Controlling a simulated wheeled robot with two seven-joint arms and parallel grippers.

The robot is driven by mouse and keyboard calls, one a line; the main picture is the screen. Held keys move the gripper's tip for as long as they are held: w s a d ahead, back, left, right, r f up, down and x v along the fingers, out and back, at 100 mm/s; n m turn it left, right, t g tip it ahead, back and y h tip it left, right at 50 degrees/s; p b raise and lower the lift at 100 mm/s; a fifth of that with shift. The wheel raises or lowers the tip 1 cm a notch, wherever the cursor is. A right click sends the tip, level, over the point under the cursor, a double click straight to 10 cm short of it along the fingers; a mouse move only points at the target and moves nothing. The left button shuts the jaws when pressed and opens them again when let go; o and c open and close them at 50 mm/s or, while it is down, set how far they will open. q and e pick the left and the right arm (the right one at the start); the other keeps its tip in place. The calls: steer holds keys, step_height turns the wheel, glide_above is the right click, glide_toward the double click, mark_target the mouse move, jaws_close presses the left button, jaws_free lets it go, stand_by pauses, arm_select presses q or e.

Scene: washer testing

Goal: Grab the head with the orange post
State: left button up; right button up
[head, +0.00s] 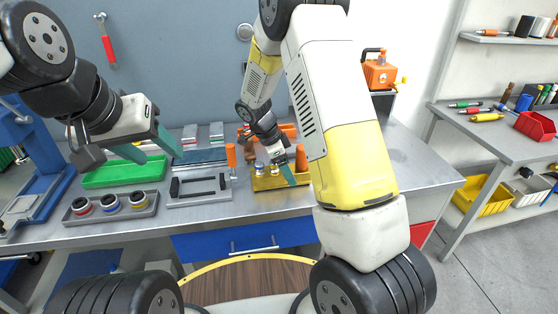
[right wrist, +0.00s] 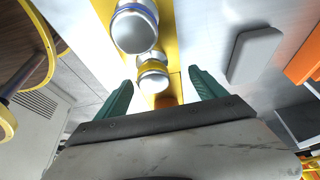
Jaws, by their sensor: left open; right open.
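A yellow tray (head: 268,184) on the bench holds small white heads. In the right wrist view, one head has a blue band (right wrist: 134,27) and another a yellow band (right wrist: 153,72). An orange patch (right wrist: 165,101) shows beyond them, between my right fingers, partly hidden by the gripper. In the head view an orange post (head: 301,158) stands at the tray's right end, beside my right gripper (head: 288,174). That gripper is open and empty above the tray. My left gripper (head: 152,148) is open and empty above the green tray.
Another orange post (head: 231,157) stands by the grey fixture (head: 200,191). A grey tray (head: 110,208) with several ringed parts, a green tray (head: 122,175) and a blue press (head: 50,175) are at left. The bench's right end (head: 415,165) is clear.

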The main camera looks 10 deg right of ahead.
steer(key=shift+d+f, duration=0.25)
steer(key=shift+f, duration=0.4)
jaws_close()
steer(key=shift+r, duration=0.1)
